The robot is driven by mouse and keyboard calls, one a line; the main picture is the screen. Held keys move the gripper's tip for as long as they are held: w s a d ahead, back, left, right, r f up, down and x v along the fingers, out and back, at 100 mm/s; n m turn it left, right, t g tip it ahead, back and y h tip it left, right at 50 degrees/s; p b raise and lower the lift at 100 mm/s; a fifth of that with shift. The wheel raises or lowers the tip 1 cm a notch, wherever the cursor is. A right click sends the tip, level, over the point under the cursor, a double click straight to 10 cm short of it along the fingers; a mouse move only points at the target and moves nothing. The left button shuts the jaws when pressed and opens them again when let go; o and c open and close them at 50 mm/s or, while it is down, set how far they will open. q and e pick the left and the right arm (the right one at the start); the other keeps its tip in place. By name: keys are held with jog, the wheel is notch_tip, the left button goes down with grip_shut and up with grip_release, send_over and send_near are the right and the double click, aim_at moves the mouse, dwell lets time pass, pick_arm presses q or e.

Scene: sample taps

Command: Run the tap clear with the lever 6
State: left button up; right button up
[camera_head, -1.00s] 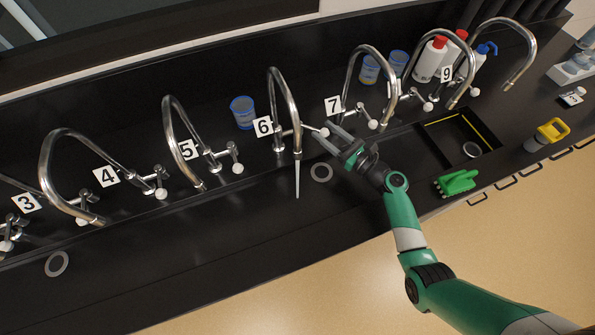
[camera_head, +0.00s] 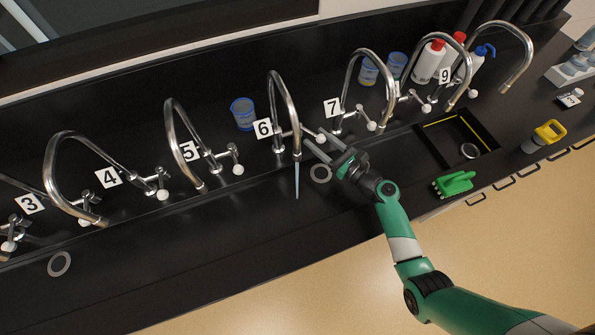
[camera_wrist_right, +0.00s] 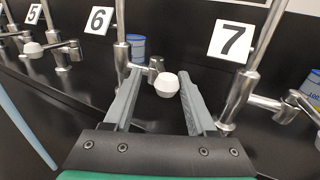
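Tap 6 (camera_head: 285,100) is a tall curved metal spout beside the number 6 label (camera_head: 263,129). A thin, pale blue stream (camera_head: 297,180) falls from its mouth. Its lever has a white knob (camera_head: 321,138), which also shows in the right wrist view (camera_wrist_right: 166,86). My right gripper (camera_head: 314,138) is open at this lever, its fingers to either side of the knob in the wrist view. The right finger looks very close to the knob; I cannot tell whether it touches. My left gripper is not in view.
Tap 5 (camera_head: 170,130) and tap 7 (camera_head: 350,85) stand on either side with similar white-knobbed levers. A blue-rimmed cup (camera_head: 242,113) stands behind tap 6. A green object (camera_head: 454,184) and a yellow-topped container (camera_head: 548,132) lie to the right along the front edge.

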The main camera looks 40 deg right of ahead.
jog(key=s+a+p, duration=0.2)
jog(key=s, duration=0.5)
jog(key=shift+a, duration=0.35)
dwell(0.4)
dwell(0.4)
